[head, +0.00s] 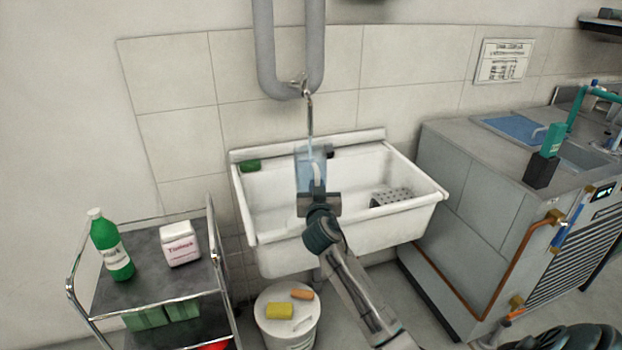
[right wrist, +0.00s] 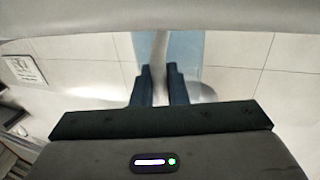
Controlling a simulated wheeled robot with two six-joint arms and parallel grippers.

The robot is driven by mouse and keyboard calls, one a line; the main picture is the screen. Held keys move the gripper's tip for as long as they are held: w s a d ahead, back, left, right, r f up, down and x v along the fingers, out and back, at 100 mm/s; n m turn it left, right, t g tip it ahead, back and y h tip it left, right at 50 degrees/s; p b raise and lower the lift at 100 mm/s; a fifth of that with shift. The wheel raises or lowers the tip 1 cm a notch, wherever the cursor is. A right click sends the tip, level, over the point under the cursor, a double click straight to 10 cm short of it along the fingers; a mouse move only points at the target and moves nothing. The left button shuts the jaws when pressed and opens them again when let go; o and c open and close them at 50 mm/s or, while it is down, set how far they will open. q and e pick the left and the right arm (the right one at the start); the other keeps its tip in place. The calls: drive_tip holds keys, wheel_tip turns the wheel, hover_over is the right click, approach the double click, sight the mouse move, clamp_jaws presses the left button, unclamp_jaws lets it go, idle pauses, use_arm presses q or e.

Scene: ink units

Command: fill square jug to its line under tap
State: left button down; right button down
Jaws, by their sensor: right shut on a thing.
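The square jug (head: 311,168) is clear and bluish and is held upright over the white sink (head: 262,240), below the tap (head: 307,97). A thin pale line runs down from the tap to the jug's top; I cannot tell whether it is spout or water. My right gripper (head: 317,188) is shut on the jug's pale handle, on the near side. In the right wrist view the two dark fingers (right wrist: 156,86) close on the handle (right wrist: 159,48), with the blue-tinted jug wall (right wrist: 184,48) behind. The fill line and water level cannot be made out. My left gripper is out of view.
A green sponge (head: 250,165) lies on the sink's back left and a perforated grey piece (head: 390,196) at its right. A trolley (head: 150,287) with a green bottle (head: 112,245) and a white box (head: 180,243) stands left. A white bucket (head: 287,325) stands below. A grey bench (head: 465,185) stands right.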

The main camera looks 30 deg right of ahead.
idle(0.4)
drive_tip(key=s, duration=0.2)
drive_tip(key=s+a, duration=0.1)
drive_tip(key=s, duration=0.1)
drive_tip(key=s+a, duration=0.1)
drive_tip(key=s, duration=0.2)
drive_tip(key=shift+s+p, duration=0.1)
drive_tip(key=shift+p, duration=0.25)
drive_tip(key=s+a+r+p, duration=0.2)
drive_tip(key=s+r+p, duration=0.2)
drive_tip(key=s, duration=0.5)
drive_tip(key=shift+s+a+r, duration=0.35)
drive_tip(key=shift+r, duration=0.2)
